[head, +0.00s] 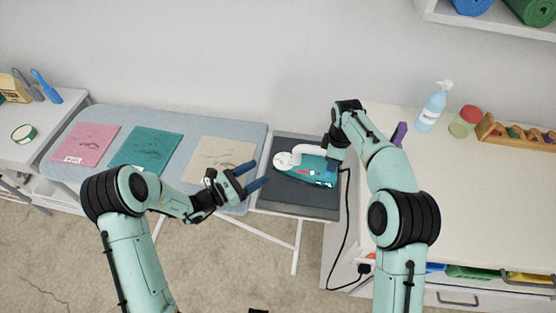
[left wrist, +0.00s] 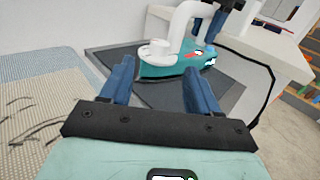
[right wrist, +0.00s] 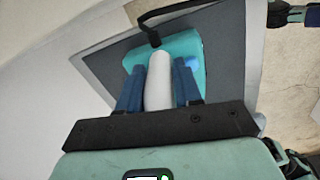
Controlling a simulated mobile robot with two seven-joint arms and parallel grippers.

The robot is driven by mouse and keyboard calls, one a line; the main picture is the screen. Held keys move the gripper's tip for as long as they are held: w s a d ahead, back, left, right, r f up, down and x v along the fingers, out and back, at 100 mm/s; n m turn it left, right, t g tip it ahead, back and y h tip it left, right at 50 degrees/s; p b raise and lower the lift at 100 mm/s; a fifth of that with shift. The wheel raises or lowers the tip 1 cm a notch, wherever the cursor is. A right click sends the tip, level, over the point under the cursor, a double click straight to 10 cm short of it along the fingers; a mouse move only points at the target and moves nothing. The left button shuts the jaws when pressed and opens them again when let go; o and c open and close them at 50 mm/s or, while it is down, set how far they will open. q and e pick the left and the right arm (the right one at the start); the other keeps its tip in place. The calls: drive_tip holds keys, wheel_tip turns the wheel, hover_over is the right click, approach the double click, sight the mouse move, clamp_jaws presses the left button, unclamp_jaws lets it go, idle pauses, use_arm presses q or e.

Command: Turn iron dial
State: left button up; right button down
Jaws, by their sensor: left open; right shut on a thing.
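A teal iron (head: 312,170) with a white handle and a round white dial (head: 284,160) lies on a dark grey pad at the end of the ironing board. My right gripper (head: 333,163) is shut on the iron's white handle; the right wrist view shows the handle (right wrist: 158,82) between its blue fingers (right wrist: 158,90). My left gripper (head: 254,178) is open and empty, to the left of the iron and apart from it. In the left wrist view the dial (left wrist: 157,50) appears ahead, beyond and between the open fingers (left wrist: 155,80).
Pink (head: 86,145), teal (head: 146,150) and beige (head: 220,160) folded cloths lie on the ironing board (head: 190,122). A black cord (head: 347,230) hangs right of the pad. A spray bottle (head: 434,106) and a red-lidded jar (head: 464,121) stand on the right table.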

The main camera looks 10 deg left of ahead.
sight(280, 159)
use_arm(q)
drive_tip(key=x, duration=0.9)
drive_tip(key=c, duration=1)
